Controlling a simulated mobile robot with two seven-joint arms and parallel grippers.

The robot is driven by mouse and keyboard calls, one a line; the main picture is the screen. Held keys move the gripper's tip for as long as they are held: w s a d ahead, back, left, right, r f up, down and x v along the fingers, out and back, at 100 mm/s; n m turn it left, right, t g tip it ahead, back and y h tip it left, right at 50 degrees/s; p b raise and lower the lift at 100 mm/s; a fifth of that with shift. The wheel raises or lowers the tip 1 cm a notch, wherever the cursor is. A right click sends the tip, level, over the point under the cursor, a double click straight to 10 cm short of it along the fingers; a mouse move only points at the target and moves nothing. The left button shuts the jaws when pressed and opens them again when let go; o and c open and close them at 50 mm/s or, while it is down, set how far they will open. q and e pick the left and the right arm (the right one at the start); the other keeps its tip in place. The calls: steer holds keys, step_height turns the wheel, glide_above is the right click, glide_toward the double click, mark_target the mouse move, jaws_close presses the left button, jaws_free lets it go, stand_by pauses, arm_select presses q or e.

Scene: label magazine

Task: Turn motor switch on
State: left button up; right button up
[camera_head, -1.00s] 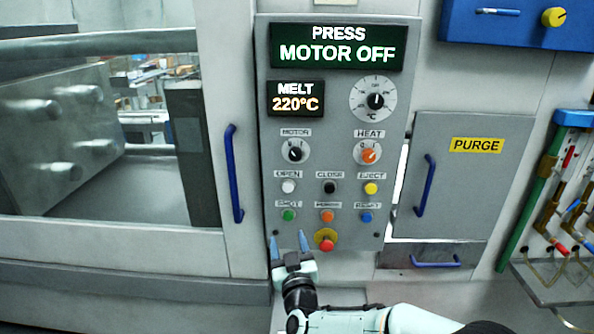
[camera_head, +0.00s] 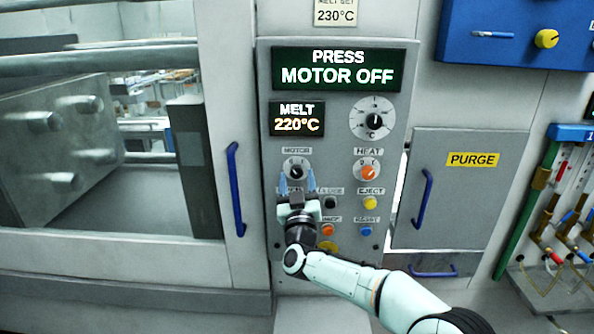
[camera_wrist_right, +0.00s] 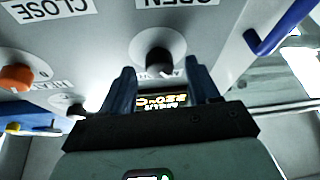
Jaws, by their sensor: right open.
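The motor switch (camera_head: 296,170) is a dark round knob under the MOTOR label on the grey control panel (camera_head: 390,215). The display (camera_head: 336,68) above reads PRESS MOTOR OFF. My right gripper (camera_head: 297,181) is open, its two blue fingers pointing up at the knob's lower left and right sides. In the right wrist view the switch (camera_wrist_right: 158,58) appears upside down, between and just beyond the fingertips (camera_wrist_right: 160,68). Nothing is held, and I cannot tell whether the fingers touch the knob. My left gripper is not in view.
The orange HEAT knob (camera_head: 369,172) is close to the right. My gripper partly hides the button rows below, including the OPEN button. The yellow EJECT button (camera_head: 370,203) is visible. A blue door handle (camera_head: 236,190) is left and the PURGE door (camera_head: 465,200) right.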

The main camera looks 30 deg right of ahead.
steer(key=shift+w+d+r, duration=0.2)
steer(key=shift+w+d, duration=0.05)
steer(key=shift+w, duration=0.3)
steer(key=shift+s, duration=0.1)
steer(key=c, duration=1)
steer(key=shift+c, duration=0.2)
